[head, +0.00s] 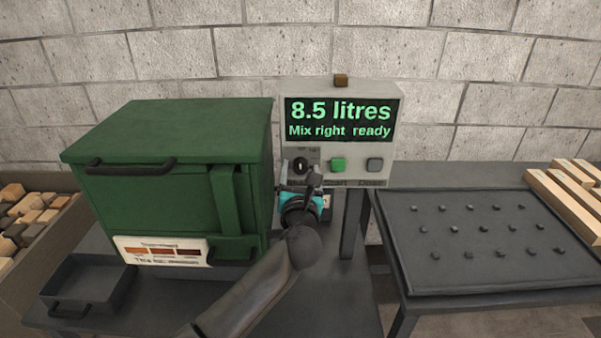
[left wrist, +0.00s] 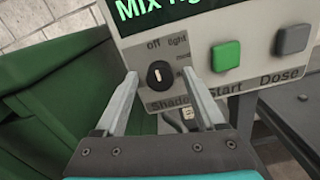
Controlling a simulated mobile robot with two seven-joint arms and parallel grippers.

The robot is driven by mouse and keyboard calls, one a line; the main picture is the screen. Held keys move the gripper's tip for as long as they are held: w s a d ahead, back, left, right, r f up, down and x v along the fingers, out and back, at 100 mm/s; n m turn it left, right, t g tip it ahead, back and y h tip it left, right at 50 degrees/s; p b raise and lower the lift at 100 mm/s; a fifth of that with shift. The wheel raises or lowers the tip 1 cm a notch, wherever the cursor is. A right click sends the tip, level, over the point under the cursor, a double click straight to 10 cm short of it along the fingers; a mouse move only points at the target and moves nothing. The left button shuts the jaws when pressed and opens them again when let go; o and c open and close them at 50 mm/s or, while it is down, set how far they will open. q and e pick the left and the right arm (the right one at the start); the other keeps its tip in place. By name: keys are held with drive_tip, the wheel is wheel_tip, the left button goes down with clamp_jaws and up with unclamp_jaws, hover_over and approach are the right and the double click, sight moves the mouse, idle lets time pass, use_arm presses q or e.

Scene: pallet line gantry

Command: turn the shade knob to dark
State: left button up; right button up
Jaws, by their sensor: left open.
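The shade knob (head: 300,165) is a round black knob with a pale pointer line, low on the left of the grey control panel (head: 378,90). In the left wrist view the knob (left wrist: 160,75) has "off" and "light" printed above it and "Shade" below. Its pointer stands close to upright, between those two words. My left gripper (head: 308,182) is just in front of and below the knob. In the left wrist view its two fingers (left wrist: 160,88) are open, one on each side of the knob, with gaps visible. My right gripper is not in view.
A green Start button (head: 338,165) and a grey Dose button (head: 375,164) sit right of the knob. The display reads "8.5 litres" and "Mix right ready". A green cabinet (head: 170,150) stands close on the left. A dark pegged table (head: 470,235) is at right.

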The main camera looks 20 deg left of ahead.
use_arm(q)
clamp_jaws()
idle(0.6)
